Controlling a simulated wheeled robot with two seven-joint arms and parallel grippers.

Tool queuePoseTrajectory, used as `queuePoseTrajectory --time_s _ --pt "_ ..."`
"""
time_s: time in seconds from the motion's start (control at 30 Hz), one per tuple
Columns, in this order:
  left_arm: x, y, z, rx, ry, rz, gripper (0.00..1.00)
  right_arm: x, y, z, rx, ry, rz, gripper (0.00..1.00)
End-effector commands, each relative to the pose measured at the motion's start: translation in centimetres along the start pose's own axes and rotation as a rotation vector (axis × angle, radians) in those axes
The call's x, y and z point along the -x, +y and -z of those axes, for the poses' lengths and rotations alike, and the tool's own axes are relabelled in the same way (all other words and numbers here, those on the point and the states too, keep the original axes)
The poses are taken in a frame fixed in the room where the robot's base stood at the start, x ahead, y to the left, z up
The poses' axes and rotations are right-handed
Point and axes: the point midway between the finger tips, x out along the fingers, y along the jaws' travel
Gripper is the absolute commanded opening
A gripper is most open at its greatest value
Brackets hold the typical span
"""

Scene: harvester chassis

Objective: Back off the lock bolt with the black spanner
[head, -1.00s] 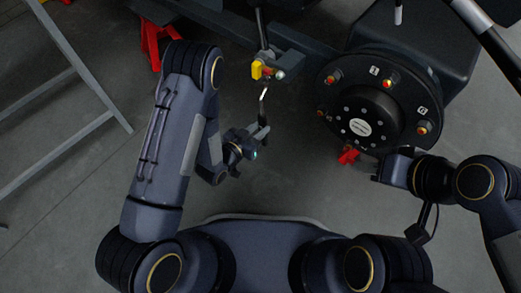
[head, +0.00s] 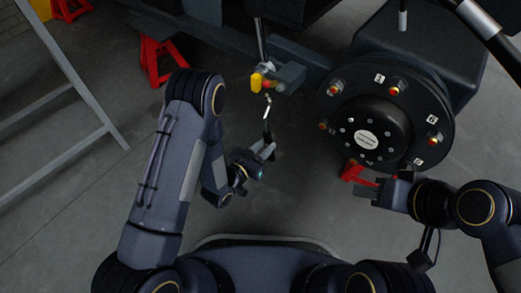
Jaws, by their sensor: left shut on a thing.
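My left gripper (head: 267,149) is shut on the spanner (head: 267,112), which stands up from the fingers and looks dark with a bright glint. Its upper end lies just below a small fitting with a yellow part (head: 256,81) and an orange-red part (head: 267,85) on a grey bracket (head: 290,75). I cannot tell whether the spanner touches the fitting, or which part is the lock bolt. My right gripper (head: 368,192) is at the right, below the round black hub, with nothing seen in it; its jaw opening is unclear.
The black hub (head: 363,112) with several orange-tipped studs stands right of the bracket. Red stands (head: 162,60) are on the floor at upper left and under the hub. A grey metal frame (head: 70,158) stands at far left. Floor between the arms is clear.

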Motion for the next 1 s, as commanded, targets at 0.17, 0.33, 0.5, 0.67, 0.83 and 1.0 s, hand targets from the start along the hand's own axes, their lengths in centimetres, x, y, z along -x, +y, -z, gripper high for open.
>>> queuePoseTrajectory --time_s 0.17,0.33,0.5,0.67,0.83,1.0 --pt "-2.2 0.0 0.4 0.0 0.005 -0.001 0.0 0.0 0.0 0.0 0.0 0.0 0.0 0.36" --pt "-2.7 0.0 0.3 0.0 0.002 0.0 0.0 0.0 0.0 0.0 0.0 0.0 0.0 0.36" --pt "-2.8 0.0 0.3 0.0 0.002 -0.001 0.0 0.0 0.0 0.0 0.0 0.0 0.0 0.36" --pt "-3.0 0.0 0.4 0.0 0.002 -0.001 0.0 0.0 0.0 0.0 0.0 0.0 0.0 0.36" --pt "-3.6 0.0 0.4 0.0 0.002 -0.001 0.0 0.0 0.0 0.0 0.0 0.0 0.0 0.36" --pt "-4.1 0.0 0.5 0.0 0.002 -0.001 0.0 0.0 0.0 0.0 0.0 0.0 0.0 0.36"
